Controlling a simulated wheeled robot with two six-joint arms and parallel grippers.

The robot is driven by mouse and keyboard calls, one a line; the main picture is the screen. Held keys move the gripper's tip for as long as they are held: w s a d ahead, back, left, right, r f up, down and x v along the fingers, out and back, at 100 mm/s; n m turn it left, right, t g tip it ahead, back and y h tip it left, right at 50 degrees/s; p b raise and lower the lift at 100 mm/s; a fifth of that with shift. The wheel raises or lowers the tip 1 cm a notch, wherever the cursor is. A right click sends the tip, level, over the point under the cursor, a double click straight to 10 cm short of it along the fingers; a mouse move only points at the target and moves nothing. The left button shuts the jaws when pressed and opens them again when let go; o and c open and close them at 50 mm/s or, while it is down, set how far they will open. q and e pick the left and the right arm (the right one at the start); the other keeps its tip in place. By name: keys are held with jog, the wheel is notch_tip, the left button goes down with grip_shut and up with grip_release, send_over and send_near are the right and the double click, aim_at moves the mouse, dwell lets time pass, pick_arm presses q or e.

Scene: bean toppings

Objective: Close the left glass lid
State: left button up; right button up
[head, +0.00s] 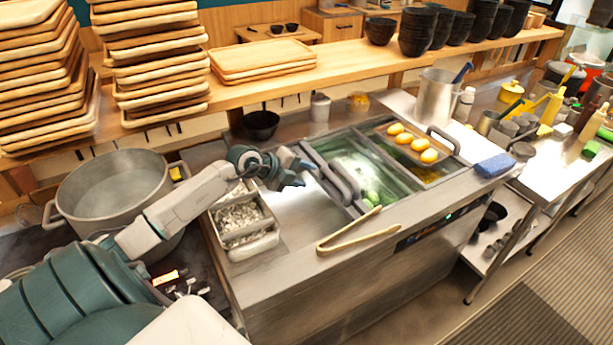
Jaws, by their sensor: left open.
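The steel counter unit has a glass-topped well in its middle. The left glass lid (350,152) is a greenish pane with a thick grey handle bar (341,178) along its left side. Green items show at the well's front right; I cannot tell exactly how far the pane covers the well. My left gripper (307,172) is open and empty, just left of the handle bar and above the steel top, apparently apart from it. My right gripper is not in view.
Yellow-orange round items (421,145) sit over the right-hand well. Wooden tongs (358,230) lie on the front edge. Metal containers (243,222) and a large pot (112,182) stand left. A blue sponge (493,166) lies right. A black bowl (261,124) sits behind.

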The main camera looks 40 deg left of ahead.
aim_at(333, 181)
pick_arm(q)
jog(key=p+x, duration=0.1)
jog(key=x, duration=0.2)
jog(key=p+x, duration=0.1)
jog(key=x, duration=0.2)
jog(key=shift+w+d+r, duration=0.1)
jog(key=shift+w+d, duration=0.2)
jog(key=p+x, duration=0.1)
jog(key=x, duration=0.2)
jog(key=shift+w, duration=0.15)
jog(key=shift+w+f, duration=0.2)
jog(key=shift+f, duration=0.15)
jog(key=shift+w+d+f, duration=0.1)
jog(key=shift+w+d, duration=0.05)
jog(key=shift+f, duration=0.1)
grip_shut()
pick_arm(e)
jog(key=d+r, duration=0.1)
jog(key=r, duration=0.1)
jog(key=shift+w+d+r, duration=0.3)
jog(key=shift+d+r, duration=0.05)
